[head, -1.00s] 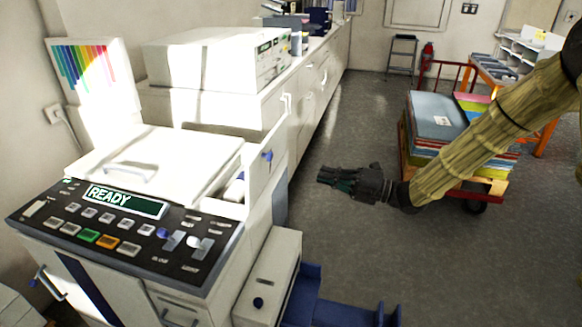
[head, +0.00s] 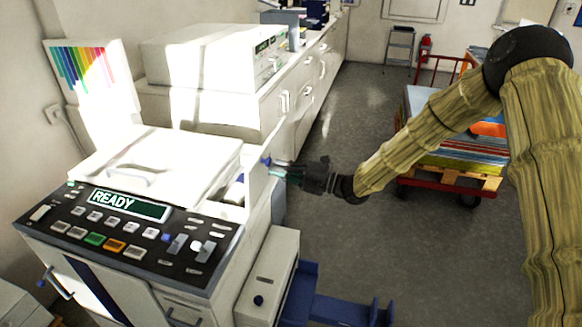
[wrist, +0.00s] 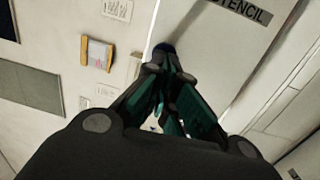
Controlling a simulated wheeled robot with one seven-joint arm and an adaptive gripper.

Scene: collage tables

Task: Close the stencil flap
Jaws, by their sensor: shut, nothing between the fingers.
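The stencil flap (head: 262,186) is a white panel standing out and upright at the right side of the printing machine (head: 160,165), so it is open. It has a small blue knob (head: 266,160). In the wrist view the flap (wrist: 205,45) carries a dark STENCIL label, partly cut off by the top edge. My gripper (head: 280,171) is shut and empty, with its fingertips at the flap beside the knob. The wrist view shows the fingertips (wrist: 163,66) just below the blue knob (wrist: 163,47); I cannot tell whether they touch.
The machine's control panel (head: 125,228) reads READY. A lower white box (head: 266,275) and a blue tray (head: 335,312) jut out below the flap. A cart with stacked paper (head: 465,150) stands behind my arm. The grey floor (head: 400,235) between is clear.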

